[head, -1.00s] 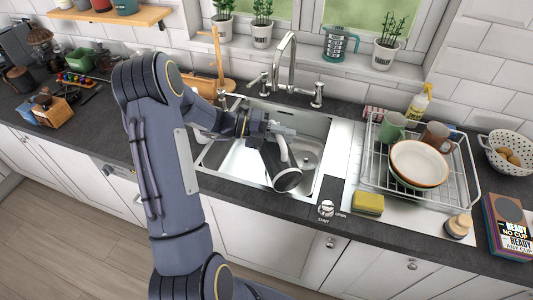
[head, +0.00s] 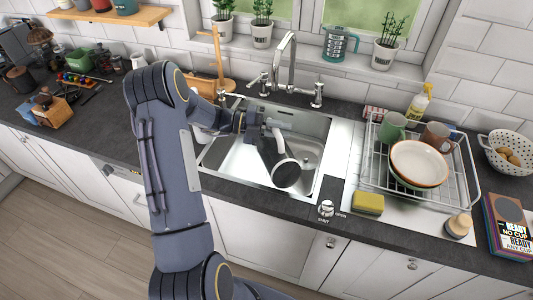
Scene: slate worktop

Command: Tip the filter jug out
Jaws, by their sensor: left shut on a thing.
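The filter jug (head: 273,153) is tilted over the sink (head: 312,133), with its round dark-looking end (head: 286,173) low and toward the front right. My left gripper (head: 266,128) is shut on the jug at its upper side, by the handle as far as I can see. The fingers partly hide the grip. I cannot see any liquid coming out. My right gripper is not in view.
The tap (head: 287,60) stands behind the sink. A dish rack (head: 440,190) with bowls (head: 418,164) and mugs is to the right. A yellow sponge (head: 368,204) lies on the worktop in front of the rack.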

